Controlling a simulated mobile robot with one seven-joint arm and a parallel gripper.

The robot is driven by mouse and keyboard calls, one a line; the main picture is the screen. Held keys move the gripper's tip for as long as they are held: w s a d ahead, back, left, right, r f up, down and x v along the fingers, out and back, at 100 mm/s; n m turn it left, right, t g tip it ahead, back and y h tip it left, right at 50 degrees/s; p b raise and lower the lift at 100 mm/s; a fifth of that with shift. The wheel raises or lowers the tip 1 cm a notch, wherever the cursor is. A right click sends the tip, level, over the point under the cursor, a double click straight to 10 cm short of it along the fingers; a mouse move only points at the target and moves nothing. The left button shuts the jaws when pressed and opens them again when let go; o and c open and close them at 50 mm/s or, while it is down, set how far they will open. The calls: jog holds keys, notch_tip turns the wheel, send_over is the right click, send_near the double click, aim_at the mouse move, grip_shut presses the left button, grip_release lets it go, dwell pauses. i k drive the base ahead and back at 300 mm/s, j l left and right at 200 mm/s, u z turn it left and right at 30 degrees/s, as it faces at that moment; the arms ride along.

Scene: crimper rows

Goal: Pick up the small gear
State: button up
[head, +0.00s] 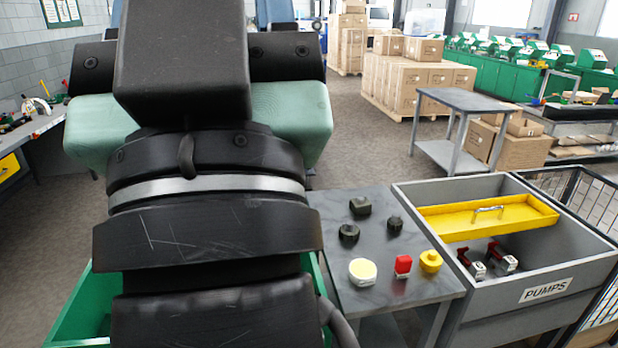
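Three small dark pieces lie apart on the grey tabletop (395,265): one at the back (360,205), one at the left (348,232) and one at the right (394,222). They are dark, chunky and too small to make out teeth, so I cannot tell which, if any, is the small gear. The right one looks the smallest. My own black arm fills the left half of the view and hides what lies behind it. My gripper's fingers do not show.
A round cream-topped yellow piece (362,272), a red block (403,266) and a yellow knob-like piece (430,261) stand at the table's front. A grey bin marked PUMPS (546,289), with a yellow tray (450,222) and red-handled parts (502,258), adjoins the right side.

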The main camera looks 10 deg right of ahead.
aim_at(395, 223)
jog(key=i+l+u, duration=0.1)
jog(key=l, duration=0.25)
jog(key=i+l, duration=0.25)
jog(key=i+l+u, duration=0.15)
jog(key=l, duration=0.3)
jog(key=i+l+u, duration=0.1)
jog(key=l, duration=0.3)
jog(key=i+l+u, duration=0.15)
jog(key=l+u, duration=0.3)
jog(key=l, duration=0.9)
jog(key=k+l+u, duration=0.1)
jog(key=l+u, duration=0.35)
jog(key=l, duration=0.85)
jog(key=i+l+u, duration=0.1)
jog(key=l, duration=0.3)
jog(key=i+l, duration=0.15)
jog(key=l, duration=0.25)
jog(key=i+l+u, duration=0.15)
jog(key=l, duration=0.3)
jog(key=k, duration=0.05)
